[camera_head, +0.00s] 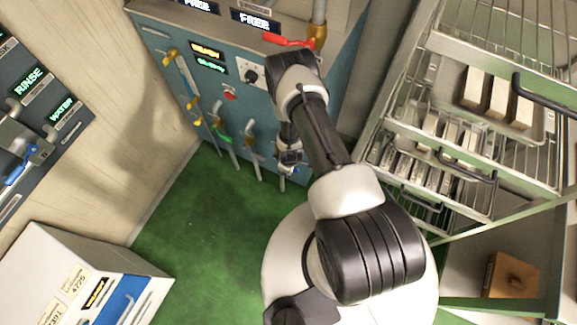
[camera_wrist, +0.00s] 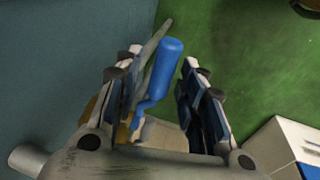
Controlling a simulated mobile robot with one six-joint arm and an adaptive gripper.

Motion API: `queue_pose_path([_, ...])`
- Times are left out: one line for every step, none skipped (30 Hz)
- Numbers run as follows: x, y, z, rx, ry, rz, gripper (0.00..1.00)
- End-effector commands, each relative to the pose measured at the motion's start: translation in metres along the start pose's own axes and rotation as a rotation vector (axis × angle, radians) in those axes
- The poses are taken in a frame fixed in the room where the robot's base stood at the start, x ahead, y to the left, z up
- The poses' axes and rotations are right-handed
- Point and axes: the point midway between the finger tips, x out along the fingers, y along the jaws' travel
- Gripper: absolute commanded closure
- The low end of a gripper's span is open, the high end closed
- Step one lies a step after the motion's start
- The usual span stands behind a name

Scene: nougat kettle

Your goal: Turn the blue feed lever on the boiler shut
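The blue feed lever (camera_wrist: 165,68) shows in the wrist view as a rounded blue handle on a thin bent blue stem. It stands between the two fingers of my gripper (camera_wrist: 161,60). The fingers are apart, with gaps visible beside the handle, so my gripper is open around it. Contact at the stem's lower end cannot be told. In the head view my gripper (camera_head: 290,158) is low at the front of the teal boiler (camera_head: 160,45), by its lower right pipes. The lever is not clearly made out there behind my arm.
The boiler also carries yellow levers (camera_head: 170,56), a red lever (camera_head: 288,40) on top and a black knob (camera_head: 251,76). A wire rack (camera_head: 440,135) with trays stands close on the right. A white cabinet (camera_head: 70,270) is lower left. Green floor (camera_head: 205,225) between is clear.

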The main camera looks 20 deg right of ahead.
Motion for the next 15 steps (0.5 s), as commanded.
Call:
queue_pose_path([0.000,0.000,0.000,0.000,0.000,0.000,0.63])
queue_pose_path([0.000,0.000,0.000,0.000,0.000,0.000,0.63])
queue_pose_path([0.000,0.000,0.000,0.000,0.000,0.000,0.63])
queue_pose_path([0.000,0.000,0.000,0.000,0.000,0.000,0.63])
queue_pose_path([0.000,0.000,0.000,0.000,0.000,0.000,0.63])
queue_pose_path([0.000,0.000,0.000,0.000,0.000,0.000,0.63])
queue_pose_path([-0.001,0.000,0.000,0.000,0.000,0.000,0.63])
queue_pose_path([-0.002,0.001,0.000,0.000,0.000,0.001,0.63])
queue_pose_path([-0.005,0.001,0.000,0.000,0.000,0.001,0.63])
queue_pose_path([-0.008,0.000,0.000,0.000,0.000,0.000,0.63])
queue_pose_path([-0.012,0.001,-0.001,0.000,0.001,0.001,0.63])
queue_pose_path([-0.018,0.001,-0.001,-0.001,0.001,0.001,0.63])
queue_pose_path([-0.024,0.001,-0.001,-0.001,0.002,0.002,0.63])
queue_pose_path([-0.030,0.001,-0.001,-0.001,0.002,0.001,0.63])
queue_pose_path([-0.039,0.001,-0.001,-0.001,0.001,0.001,0.63])
